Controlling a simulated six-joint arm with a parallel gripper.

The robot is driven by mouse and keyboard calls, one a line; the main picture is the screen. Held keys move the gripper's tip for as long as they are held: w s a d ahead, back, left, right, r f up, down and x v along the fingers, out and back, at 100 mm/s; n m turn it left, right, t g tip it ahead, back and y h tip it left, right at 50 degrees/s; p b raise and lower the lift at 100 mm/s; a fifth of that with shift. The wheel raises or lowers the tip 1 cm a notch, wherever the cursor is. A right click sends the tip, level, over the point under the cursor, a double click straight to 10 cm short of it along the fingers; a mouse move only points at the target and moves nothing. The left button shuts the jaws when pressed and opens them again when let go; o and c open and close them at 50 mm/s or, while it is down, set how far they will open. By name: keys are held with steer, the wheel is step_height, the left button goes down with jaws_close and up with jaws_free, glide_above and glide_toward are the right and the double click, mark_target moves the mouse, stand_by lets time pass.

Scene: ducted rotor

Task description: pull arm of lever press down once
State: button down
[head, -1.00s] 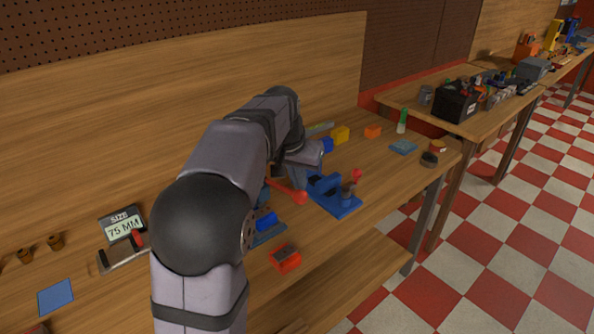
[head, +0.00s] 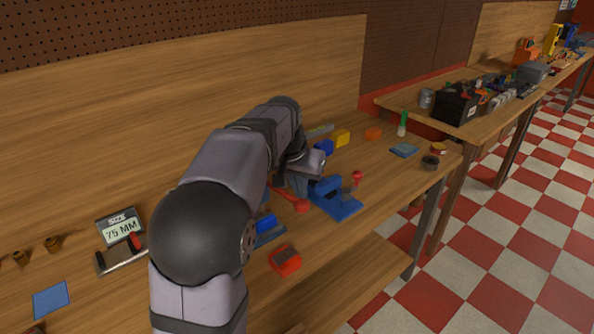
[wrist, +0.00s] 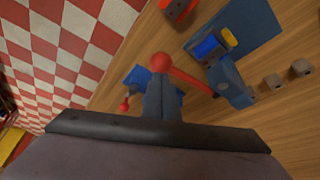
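The lever press stands on a blue base plate, with a blue body (head: 265,221) partly hidden behind my arm in the head view. Its red arm ends in a red ball (head: 302,206). In the wrist view the red arm (wrist: 190,78) runs from the blue body (wrist: 230,82) to the ball (wrist: 162,62). My gripper (wrist: 162,80) has its two grey fingers together, with the tips right at the ball. I see nothing between the fingers. Whether the tips touch the ball I cannot tell. In the head view my gripper (head: 298,184) is partly hidden.
A blue fixture with a red knob (head: 357,177) stands close to the right of my gripper. A red block (head: 286,261) lies near the bench's front edge. Blue and yellow blocks (head: 342,138) sit behind. The bench's right part has free room.

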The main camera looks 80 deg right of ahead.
mark_target(300, 201)
steer(key=shift+f, duration=0.1)
steer(key=shift+f+b, duration=0.8)
steer(key=shift+f, duration=0.35)
steer(key=shift+f+b, duration=0.65)
steer(key=shift+f, duration=0.2)
steer(key=shift+f+b, duration=0.5)
steer(key=shift+f, duration=0.3)
steer(key=shift+r, duration=0.15)
step_height(300, 201, up, 15)
steer(key=w+d+p, duration=0.2)
steer(key=p, duration=1.3)
steer(key=shift+w+d, duration=0.1)
steer(key=shift+r+p, duration=0.15)
steer(key=shift+p, duration=0.2)
